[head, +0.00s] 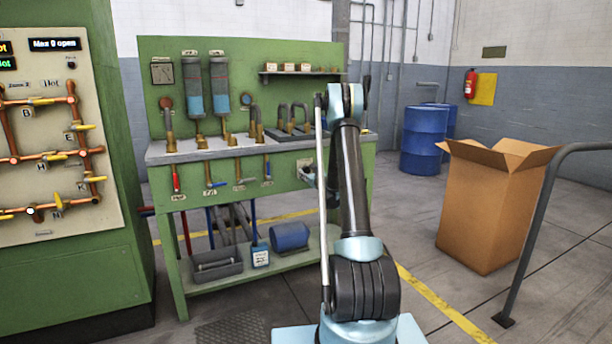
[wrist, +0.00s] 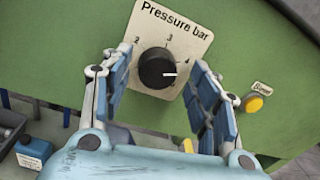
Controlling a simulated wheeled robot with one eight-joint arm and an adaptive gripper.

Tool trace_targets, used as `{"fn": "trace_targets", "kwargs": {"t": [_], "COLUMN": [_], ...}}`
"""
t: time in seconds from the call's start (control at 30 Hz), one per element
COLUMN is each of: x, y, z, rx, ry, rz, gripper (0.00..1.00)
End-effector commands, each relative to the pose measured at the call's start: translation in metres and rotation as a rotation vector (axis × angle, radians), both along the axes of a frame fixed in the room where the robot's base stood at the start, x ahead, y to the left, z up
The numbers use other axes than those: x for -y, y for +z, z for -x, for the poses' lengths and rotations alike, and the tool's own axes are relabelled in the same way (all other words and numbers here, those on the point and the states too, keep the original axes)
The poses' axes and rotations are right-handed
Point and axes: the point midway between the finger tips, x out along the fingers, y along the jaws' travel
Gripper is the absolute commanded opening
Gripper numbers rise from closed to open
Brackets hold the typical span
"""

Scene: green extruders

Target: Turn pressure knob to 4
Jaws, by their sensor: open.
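The black round pressure knob (wrist: 155,69) sits on a cream plate (wrist: 172,22) marked "Pressure bar" with 2, 3 and 4 around it. A white line on the knob points right in the wrist view, a little below the 4. My gripper (wrist: 160,75) is open, with one blue-padded finger on each side of the knob. I cannot tell whether either finger touches it. The right finger hides part of the plate's lower right. In the head view my arm hides the knob, and the gripper is mostly hidden near the bench's right end.
A yellow button (wrist: 253,104) with a small label is right of the gripper on the green panel. The green bench (head: 250,60) carries cylinders and valves. A cardboard box (head: 492,215) and a grey rail (head: 545,220) stand on the right.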

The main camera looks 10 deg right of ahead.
Motion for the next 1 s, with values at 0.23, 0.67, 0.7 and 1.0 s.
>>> {"fn": "trace_targets", "kwargs": {"t": [0.23,0.67,0.7,1.0], "x": [-0.007,-0.011,-0.011,-0.012], "y": [0.000,0.000,0.000,0.000], "z": [0.000,0.000,0.000,0.000], "rx": [0.000,0.008,0.013,0.040], "ry": [0.007,0.011,0.010,0.011], "rz": [0.000,0.024,0.040,0.125], "gripper": [0.53,0.11,0.11,0.11]}}
